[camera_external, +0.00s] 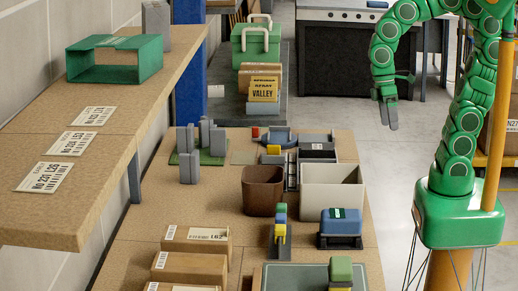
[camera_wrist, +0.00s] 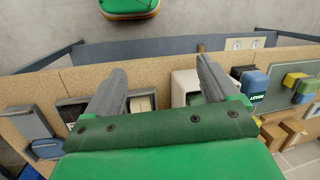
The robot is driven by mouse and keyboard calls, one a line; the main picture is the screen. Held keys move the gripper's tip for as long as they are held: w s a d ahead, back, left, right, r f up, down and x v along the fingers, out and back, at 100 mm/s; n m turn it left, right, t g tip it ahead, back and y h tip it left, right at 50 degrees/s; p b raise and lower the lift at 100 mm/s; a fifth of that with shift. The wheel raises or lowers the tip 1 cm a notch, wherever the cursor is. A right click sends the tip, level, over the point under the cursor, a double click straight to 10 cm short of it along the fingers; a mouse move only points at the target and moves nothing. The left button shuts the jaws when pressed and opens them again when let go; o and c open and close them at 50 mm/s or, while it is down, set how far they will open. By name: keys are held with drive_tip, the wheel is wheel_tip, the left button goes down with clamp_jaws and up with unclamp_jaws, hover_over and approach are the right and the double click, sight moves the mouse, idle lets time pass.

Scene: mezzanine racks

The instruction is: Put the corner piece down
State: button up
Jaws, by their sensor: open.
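My gripper (camera_external: 388,115) hangs at the right of the table, over the floor side, clear of the tabletop items. In the wrist view its two grey fingers (camera_wrist: 161,65) are spread wide apart with nothing held between them. I cannot pick out the corner piece for certain. Several grey upright pieces (camera_external: 189,167) stand on and beside a green plate (camera_external: 212,157) at the table's left, well away from my gripper.
A brown bin (camera_external: 262,173) and a pale grey bin (camera_external: 330,171) stand mid-table. A blue block (camera_external: 341,222) and cartons (camera_external: 190,268) are nearer. A shelf (camera_external: 75,185) with labels and a green open box (camera_external: 115,76) overhangs the left. Bare board lies left of the brown bin.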

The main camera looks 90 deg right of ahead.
drive_tip(key=s+d+f+m+h, duration=0.1)
drive_tip(key=s+d+f+h, duration=0.1)
drive_tip(key=s+d, duration=0.2)
drive_tip(key=s, duration=0.3)
drive_tip(key=shift+s+d+f+m, duration=0.2)
drive_tip(key=shift+s+m, duration=0.05)
drive_tip(key=shift+m, duration=0.05)
idle(0.8)
